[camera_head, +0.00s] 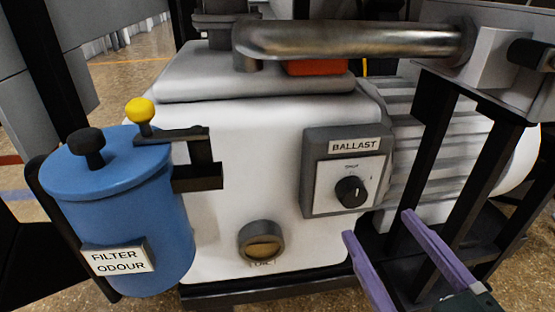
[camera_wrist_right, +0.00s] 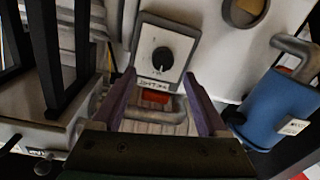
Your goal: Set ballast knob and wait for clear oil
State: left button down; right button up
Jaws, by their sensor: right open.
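The black ballast knob (camera_head: 351,191) sits on a white dial plate in a grey panel labelled BALLAST (camera_head: 353,146), on the front of the white pump housing (camera_head: 240,180). The knob also shows in the right wrist view (camera_wrist_right: 163,58), ahead of the fingers. Below and left of it is the round oil sight glass (camera_head: 262,242), with amber-brown oil in it. My right gripper (camera_head: 378,228) has purple fingers and is open and empty, below and right of the knob and apart from it. In the wrist view the right gripper (camera_wrist_right: 162,105) has its fingers spread wide. My left gripper is not in view.
A blue canister (camera_head: 125,215) labelled FILTER ODOUR stands at the left, with a black knob and a yellow-topped knob (camera_head: 140,110). A metal pipe (camera_head: 350,40) crosses above the pump. Black frame posts (camera_head: 440,150) stand at the right, close to my right gripper.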

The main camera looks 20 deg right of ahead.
aim_at(356, 198)
jog(key=w, duration=0.2)
jog(key=w+b, duration=0.1)
jog(key=w, duration=0.3)
jog(key=shift+d, duration=0.35)
grip_shut()
